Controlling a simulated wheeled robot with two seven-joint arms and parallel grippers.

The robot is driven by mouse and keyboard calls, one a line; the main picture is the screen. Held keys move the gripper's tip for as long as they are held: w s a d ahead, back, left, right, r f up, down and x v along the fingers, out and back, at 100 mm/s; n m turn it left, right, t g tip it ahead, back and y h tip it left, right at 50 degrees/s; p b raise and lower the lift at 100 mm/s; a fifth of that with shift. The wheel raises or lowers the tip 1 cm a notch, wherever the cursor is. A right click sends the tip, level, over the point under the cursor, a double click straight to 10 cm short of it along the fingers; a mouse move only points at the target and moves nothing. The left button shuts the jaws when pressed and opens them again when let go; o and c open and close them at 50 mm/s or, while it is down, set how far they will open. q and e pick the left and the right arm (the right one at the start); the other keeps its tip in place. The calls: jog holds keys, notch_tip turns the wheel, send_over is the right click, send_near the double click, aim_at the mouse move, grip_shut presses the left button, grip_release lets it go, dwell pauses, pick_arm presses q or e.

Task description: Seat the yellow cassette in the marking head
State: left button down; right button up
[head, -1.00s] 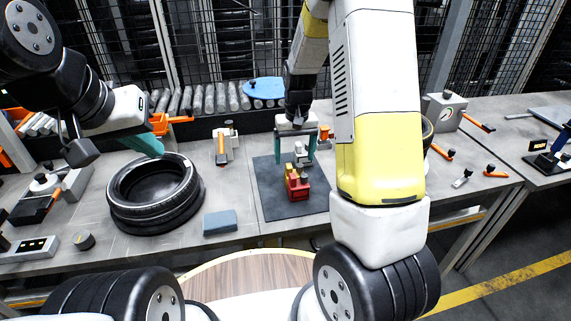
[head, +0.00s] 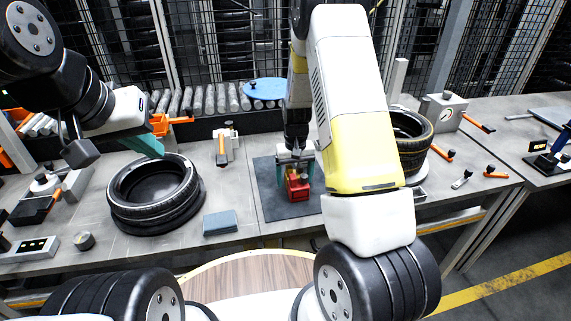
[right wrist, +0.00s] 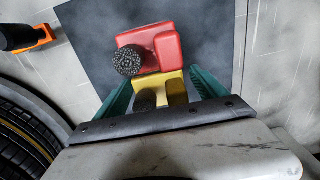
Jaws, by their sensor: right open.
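A red block (right wrist: 165,45) with a dark knurled knob, seemingly the marking head, stands on the dark mat. It also shows in the head view (head: 298,190). The yellow cassette (right wrist: 172,84) sits against the red block's near side in the right wrist view; whether it is fully seated I cannot tell. My right gripper (right wrist: 160,80) is open, its teal fingers on either side of the yellow cassette, with a gap visible to the right. In the head view my right gripper (head: 296,161) is over the red block. My left gripper (head: 145,143) hangs over the tyre's back left; its opening is unclear.
A tyre (head: 155,205) lies on the bench left of the dark mat (head: 285,213). A grey-blue block (head: 220,222) lies between them. Another tyre (head: 412,140) stands right of my right arm. A roller conveyor (head: 210,98) runs along the back.

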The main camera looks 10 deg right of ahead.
jog(key=c, duration=1.7)
jog(key=shift+r, duration=0.1)
jog(key=shift+c, duration=0.2)
jog(key=shift+r, duration=0.1)
